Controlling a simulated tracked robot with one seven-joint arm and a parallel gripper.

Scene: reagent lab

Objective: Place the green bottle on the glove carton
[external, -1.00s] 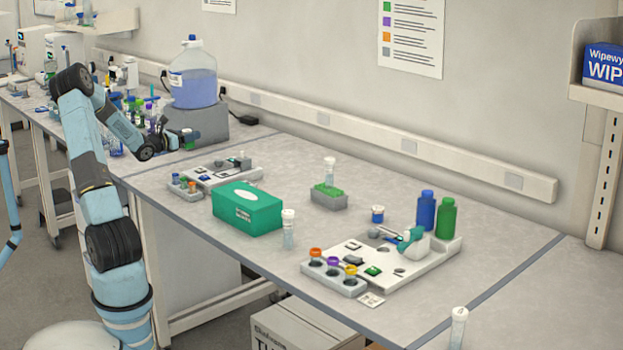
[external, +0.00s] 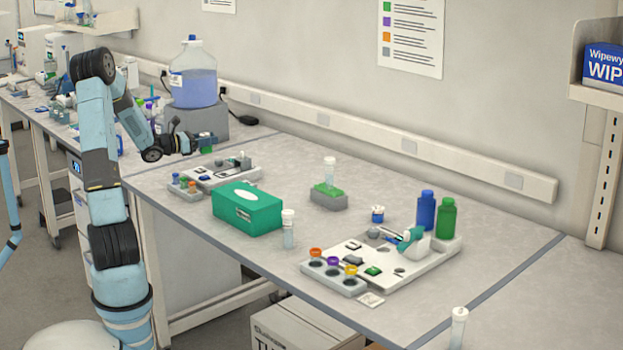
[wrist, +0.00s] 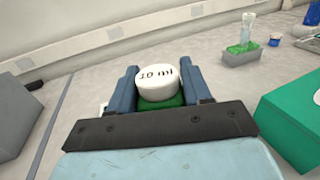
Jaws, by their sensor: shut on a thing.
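My gripper (external: 206,141) is in the air over the far left part of the bench and is shut on a white-capped green container (wrist: 157,82). In the wrist view its round cap reads "10 ml", and green shows below it between the blue fingers; the rest is hidden. The glove carton appears to be the green box (external: 247,209) with a white oval on top. It is to the right of my gripper and nearer the camera, and also at the right of the wrist view (wrist: 295,125). Another green bottle (external: 447,218), with a green cap, stands upright on the right.
A blue bottle (external: 425,211) stands beside the green-capped bottle, by a white tray (external: 420,268). A capped tube (external: 288,230) stands close to the green box's right. A small tray (external: 222,177) lies behind the box. A large jug (external: 193,80) stands on a grey block.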

